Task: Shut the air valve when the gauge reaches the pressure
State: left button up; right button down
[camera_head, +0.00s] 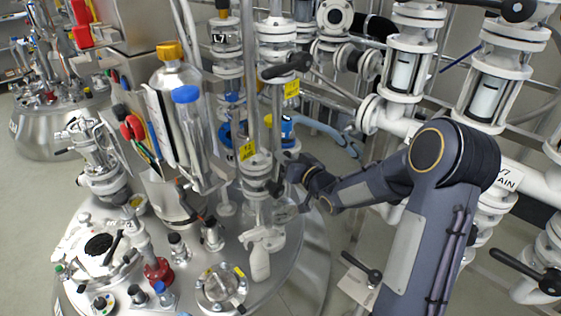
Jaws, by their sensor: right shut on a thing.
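My right arm comes in from the lower right, and its gripper (284,182) is at the vertical pipe on the right side of the steel reactor lid (205,262). The gripper is shut on a small dark valve handle (275,188) beside the white pipe fitting (258,168). The fingers and the handle are small and dark, so the exact grip is hard to see. Which valve is the air valve cannot be read. I cannot make out a pressure gauge with a readable dial. My left gripper is not in view.
White valves and pipes (400,75) stand close behind and right of my right arm. Several fittings crowd the lid. Another vessel (50,125) is at the far left.

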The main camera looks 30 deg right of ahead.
jog(key=shift+w+d+f+m+g+p, duration=0.1)
jog(key=shift+w+d+f+m+p, duration=0.2)
jog(key=shift+d+m, duration=0.35)
jog(key=shift+w+d+f+m+g+p, duration=0.1)
jog(key=shift+d+f+m+p, duration=0.15)
jog(key=shift+d+f+m, duration=0.25)
jog(key=shift+w+d+f+m+g+p, duration=0.1)
jog(key=shift+w+d+f+m+p, duration=0.15)
jog(key=shift+d+m, duration=0.5)
jog(key=c, duration=1.3)
grip_release()
jog(key=shift+c, duration=0.2)
jog(key=shift+a, duration=0.15)
jog(key=shift+s+d+r, duration=0.15)
jog(key=shift+s+d, duration=0.1)
jog(key=shift+s, duration=1.05)
jog(key=shift+s+d+r, duration=0.2)
jog(key=shift+s+d, duration=0.05)
jog(key=shift+s, duration=1)
jog(key=shift+s+d+r, duration=0.15)
jog(key=shift+s+d, duration=0.1)
jog(key=shift+s, duration=1.05)
